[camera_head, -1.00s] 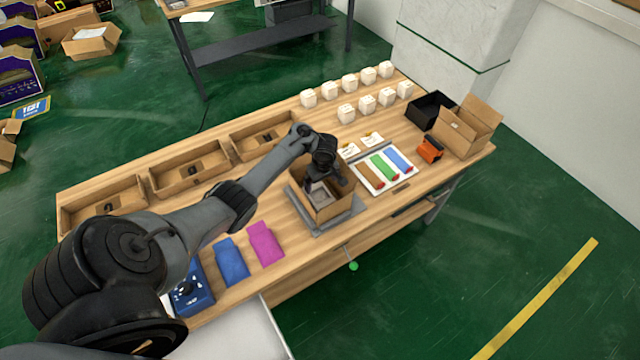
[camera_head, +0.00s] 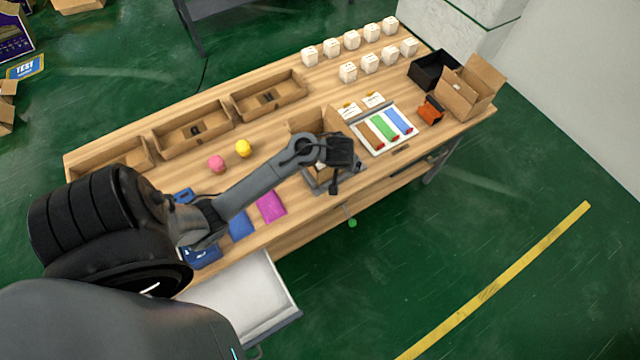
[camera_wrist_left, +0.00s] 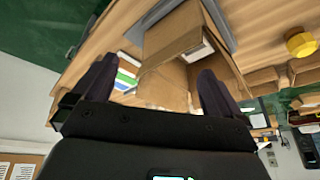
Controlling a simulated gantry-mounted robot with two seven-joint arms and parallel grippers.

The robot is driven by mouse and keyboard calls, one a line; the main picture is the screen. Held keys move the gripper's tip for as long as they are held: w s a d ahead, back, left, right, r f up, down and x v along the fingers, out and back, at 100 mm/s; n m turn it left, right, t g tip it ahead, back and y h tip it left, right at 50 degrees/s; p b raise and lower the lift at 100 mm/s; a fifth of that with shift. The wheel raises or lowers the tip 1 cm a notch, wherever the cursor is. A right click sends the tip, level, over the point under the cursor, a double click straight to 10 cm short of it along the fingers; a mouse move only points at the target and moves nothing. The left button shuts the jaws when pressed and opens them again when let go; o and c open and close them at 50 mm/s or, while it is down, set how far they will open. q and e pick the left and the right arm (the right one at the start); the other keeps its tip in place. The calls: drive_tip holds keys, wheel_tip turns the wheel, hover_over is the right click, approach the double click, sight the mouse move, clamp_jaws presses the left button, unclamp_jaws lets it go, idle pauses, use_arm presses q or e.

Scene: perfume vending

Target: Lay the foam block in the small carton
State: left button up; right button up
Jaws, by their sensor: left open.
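My left gripper (camera_head: 338,178) is over the small carton in the head view and hides much of it. The carton's brown flap (camera_head: 305,123) shows behind the gripper. In the left wrist view, the fingers of my left gripper (camera_wrist_left: 158,78) are apart with nothing held between them. The open carton (camera_wrist_left: 172,42) lies beyond the fingertips. A pale grey-white piece (camera_wrist_left: 197,53) shows inside the carton by one wall; it may be the foam block, but I cannot be sure. My right gripper is not in view.
The carton stands on a grey plate (camera_head: 352,186). A white tray (camera_head: 383,129) with coloured strips is to its right. Several white boxes (camera_head: 348,72) and an open brown box (camera_head: 470,88) stand farther right.

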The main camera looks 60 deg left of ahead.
use_arm(q)
drive_tip(key=s+d+r+m+h, duration=0.1)
drive_tip(key=s+d+r+m, duration=0.2)
drive_tip(key=s+d+m, duration=0.2)
drive_tip(key=s+d+r+m+h, duration=0.2)
drive_tip(key=s+d+r+m, duration=0.1)
drive_tip(key=s+d, duration=0.9)
drive_tip(key=shift+s+d+m+t+h, duration=0.15)
drive_tip(key=shift+d+m+t+h, duration=0.15)
drive_tip(key=shift+d+m, duration=0.5)
drive_tip(key=shift+a+r, duration=0.1)
drive_tip(key=shift+a, duration=0.05)
